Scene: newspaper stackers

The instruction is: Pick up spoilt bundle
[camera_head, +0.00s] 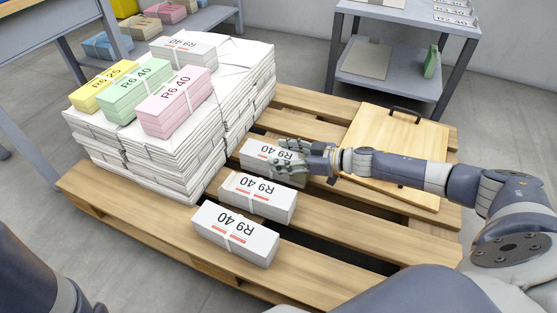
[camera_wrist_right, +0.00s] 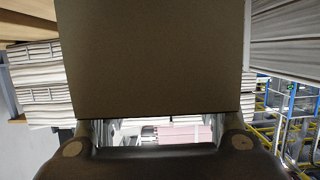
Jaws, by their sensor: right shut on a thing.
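Three white bundles marked R9 40 lie in a row on the pallet. My right gripper (camera_head: 294,158) is at the farthest of them, the white bundle (camera_head: 259,157), and is shut on it. Its fingers cover the bundle's right part. The middle bundle (camera_head: 258,198) and the nearest bundle (camera_head: 235,236) lie apart from the gripper. In the right wrist view a dark, shaded flat face (camera_wrist_right: 150,60) fills the space between the fingers. I cannot tell from the print which bundle is spoilt. My left gripper is out of view.
A wooden pallet (camera_head: 133,203) bears a tall white paper stack (camera_head: 166,160). On the stack are yellow (camera_head: 103,86), green (camera_head: 136,90), pink (camera_head: 174,101) and white (camera_head: 184,50) bundles. A wooden board with a black handle (camera_head: 385,138) lies right. A grey shelf (camera_head: 390,72) stands behind.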

